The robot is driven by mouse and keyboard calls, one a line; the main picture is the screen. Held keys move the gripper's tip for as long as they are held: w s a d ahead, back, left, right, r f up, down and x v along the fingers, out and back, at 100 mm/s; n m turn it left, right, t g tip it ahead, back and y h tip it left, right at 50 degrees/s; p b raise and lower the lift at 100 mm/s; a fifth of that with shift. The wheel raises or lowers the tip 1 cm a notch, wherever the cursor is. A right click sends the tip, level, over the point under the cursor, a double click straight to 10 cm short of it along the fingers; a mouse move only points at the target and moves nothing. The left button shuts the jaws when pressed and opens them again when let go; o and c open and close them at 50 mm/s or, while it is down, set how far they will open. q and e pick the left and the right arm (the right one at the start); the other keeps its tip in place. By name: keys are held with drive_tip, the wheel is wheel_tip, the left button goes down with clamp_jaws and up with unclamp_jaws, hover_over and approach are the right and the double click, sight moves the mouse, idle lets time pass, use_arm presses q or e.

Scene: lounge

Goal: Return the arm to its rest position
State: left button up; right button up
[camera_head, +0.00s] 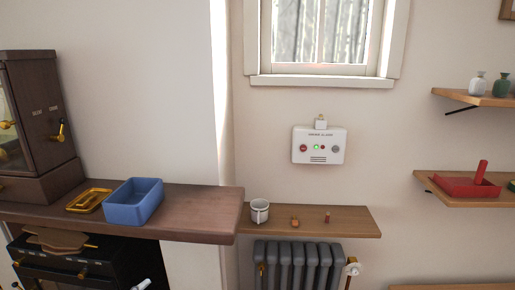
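Neither of my grippers shows in the head view, and I see no arm that I can make out for sure. A small white piece (143,284) at the bottom edge, in front of the dark stove, is too cut off to identify.
A dark wooden shelf (205,213) holds a blue open box (134,203), a gold tray (88,201) and a brown cabinet (40,125). A lower shelf (345,220) above the radiator (297,264) holds a white cup (259,210) and two small items. Wall shelves (455,195) project at right.

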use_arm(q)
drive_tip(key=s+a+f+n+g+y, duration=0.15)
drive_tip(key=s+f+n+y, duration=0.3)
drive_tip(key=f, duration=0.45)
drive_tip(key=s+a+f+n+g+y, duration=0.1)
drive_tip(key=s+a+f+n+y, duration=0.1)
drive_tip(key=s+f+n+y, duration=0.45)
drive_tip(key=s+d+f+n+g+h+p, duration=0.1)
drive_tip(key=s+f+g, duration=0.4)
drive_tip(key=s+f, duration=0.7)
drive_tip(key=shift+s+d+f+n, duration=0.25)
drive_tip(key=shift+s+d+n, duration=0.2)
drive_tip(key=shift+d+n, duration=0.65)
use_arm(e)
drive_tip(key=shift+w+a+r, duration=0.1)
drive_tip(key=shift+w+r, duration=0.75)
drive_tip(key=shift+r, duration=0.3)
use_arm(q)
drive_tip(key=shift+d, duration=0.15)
